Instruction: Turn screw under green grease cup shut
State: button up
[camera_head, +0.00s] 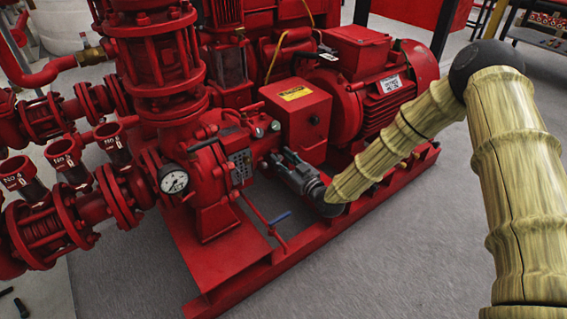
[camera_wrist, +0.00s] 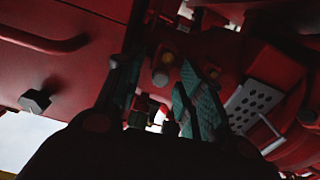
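My gripper (camera_head: 284,161) reaches in from the right, low in front of the pump casing and below the red control box. In the wrist view, my gripper (camera_wrist: 162,95) is open, with its two dark-green padded fingers apart. Small fittings (camera_wrist: 150,112) show in the gap between and beyond the fingers; they are dark, and no contact is visible. A small greenish round cup (camera_head: 276,125) sits just above the gripper in the head view. I cannot tell for sure that it is the green grease cup. The screw under it is hidden or too small to make out.
The red control box (camera_head: 297,112) stands right above the gripper. The red motor (camera_head: 372,85) is behind my forearm. A perforated grey plate (camera_wrist: 252,106) is right of the fingers. The floor at front right is clear.

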jog(key=shift+w, duration=0.1)
grip_shut()
jog(key=shift+r+m+p, duration=0.15)
jog(key=shift+m+p, duration=0.25)
jog(key=shift+p, duration=0.1)
jog(key=shift+m+p, duration=0.5)
jog(key=shift+p, duration=0.1)
jog(key=m+p, duration=0.2)
jog(key=shift+m, duration=0.3)
jog(key=m+p, duration=0.3)
jog(key=m, duration=0.2)
jog(key=shift+d, duration=0.15)
jog(key=shift+w+m, duration=0.1)
jog(key=shift+m, duration=0.3)
